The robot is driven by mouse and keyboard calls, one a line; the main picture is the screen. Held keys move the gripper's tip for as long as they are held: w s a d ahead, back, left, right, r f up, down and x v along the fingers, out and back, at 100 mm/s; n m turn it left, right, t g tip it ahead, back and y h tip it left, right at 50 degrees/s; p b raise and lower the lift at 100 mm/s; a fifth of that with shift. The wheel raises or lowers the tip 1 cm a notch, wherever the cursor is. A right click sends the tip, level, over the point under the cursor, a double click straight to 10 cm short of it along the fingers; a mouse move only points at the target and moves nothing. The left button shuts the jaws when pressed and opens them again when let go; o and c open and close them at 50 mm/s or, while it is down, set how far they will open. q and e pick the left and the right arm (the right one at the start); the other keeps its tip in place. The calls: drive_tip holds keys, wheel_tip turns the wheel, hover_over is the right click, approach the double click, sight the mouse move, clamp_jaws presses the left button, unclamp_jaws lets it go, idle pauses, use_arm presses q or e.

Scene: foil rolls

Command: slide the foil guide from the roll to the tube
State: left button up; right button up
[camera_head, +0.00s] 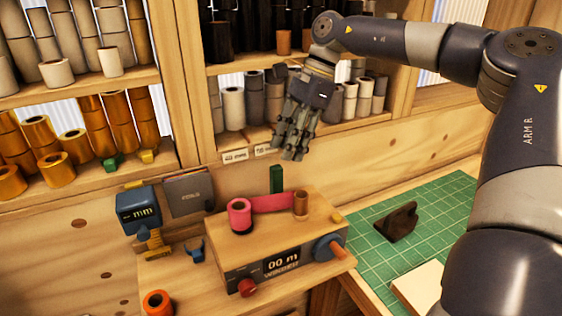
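The pink foil roll (240,215) stands upright on the left of a wooden winder box (270,239). The brown tube (301,204) stands on the right of its top. A band of pink foil (272,202) spans between them. A green upright block (276,179) stands just behind the band, between roll and tube; it looks like the foil guide, though its base is hidden by the foil. My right gripper (288,153) hangs above and behind the winder, fingers pointing down, apart from the green block. Its finger gap is not clear. My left gripper is out of view.
Shelves of rolls (232,108) stand behind. A blue label device (140,208) and a blue clip (194,252) are left of the winder. A green cutting mat (440,228) with a dark brown holder (396,221) lies at right. An orange roll (158,303) is in front left.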

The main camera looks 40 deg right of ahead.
drive_tip(key=shift+v, duration=2.75)
